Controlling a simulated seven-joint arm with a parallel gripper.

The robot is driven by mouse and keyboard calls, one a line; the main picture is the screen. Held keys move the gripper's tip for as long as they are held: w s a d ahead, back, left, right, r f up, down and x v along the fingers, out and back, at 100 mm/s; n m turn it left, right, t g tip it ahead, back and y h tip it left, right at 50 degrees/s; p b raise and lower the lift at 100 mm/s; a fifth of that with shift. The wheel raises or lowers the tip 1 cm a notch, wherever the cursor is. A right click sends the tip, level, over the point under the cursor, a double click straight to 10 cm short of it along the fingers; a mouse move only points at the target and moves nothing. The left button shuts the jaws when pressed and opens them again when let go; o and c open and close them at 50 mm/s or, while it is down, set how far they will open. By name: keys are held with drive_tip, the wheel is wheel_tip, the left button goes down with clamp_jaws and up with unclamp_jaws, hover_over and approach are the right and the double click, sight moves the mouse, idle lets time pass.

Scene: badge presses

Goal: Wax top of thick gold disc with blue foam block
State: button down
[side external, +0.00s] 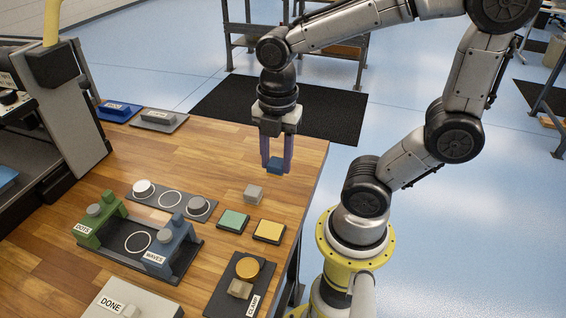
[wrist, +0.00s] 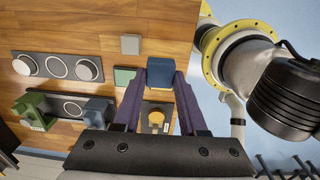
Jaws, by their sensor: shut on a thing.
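My gripper (side external: 276,160) is shut on a small blue foam block (side external: 275,168) and holds it above the right part of the wooden table. In the wrist view, the block (wrist: 161,71) sits between the purple fingertips. The thick gold disc (side external: 247,267) lies on the dark plate labelled CLAMP, at the front right, beside a brownish clamp block (side external: 239,288). It also shows in the wrist view, as a gold disc (wrist: 156,117) between the fingers. The blue block is well apart from the disc.
A grey block (side external: 254,193), a green pad (side external: 233,220) and a yellow pad (side external: 269,231) stand between gripper and clamp. Left are the green DOTS press (side external: 96,222), the blue WAVES press (side external: 172,245) and a plate with two discs (side external: 170,199). A DONE box (side external: 130,301) is in front.

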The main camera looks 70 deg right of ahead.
drive_tip(key=s+a+n, duration=0.1)
drive_tip(key=a+n, duration=0.8)
drive_tip(key=a, duration=0.9)
drive_tip(key=shift+s+d+f, duration=0.1)
drive_tip(key=shift+s+f, duration=0.05)
drive_tip(key=shift+f, duration=3.2)
drive_tip(key=shift+w+f, duration=0.4)
drive_tip(key=shift+f, duration=0.15)
drive_tip(key=shift+w+f, duration=0.2)
drive_tip(key=shift+w, duration=0.5)
drive_tip(key=shift+s, duration=1.15)
drive_tip(key=shift+w, duration=0.95)
drive_tip(key=shift+r, duration=0.1)
drive_tip(key=shift+s, duration=0.9)
drive_tip(key=shift+w, duration=1.1)
wheel_tip(320, 180, up, 8)
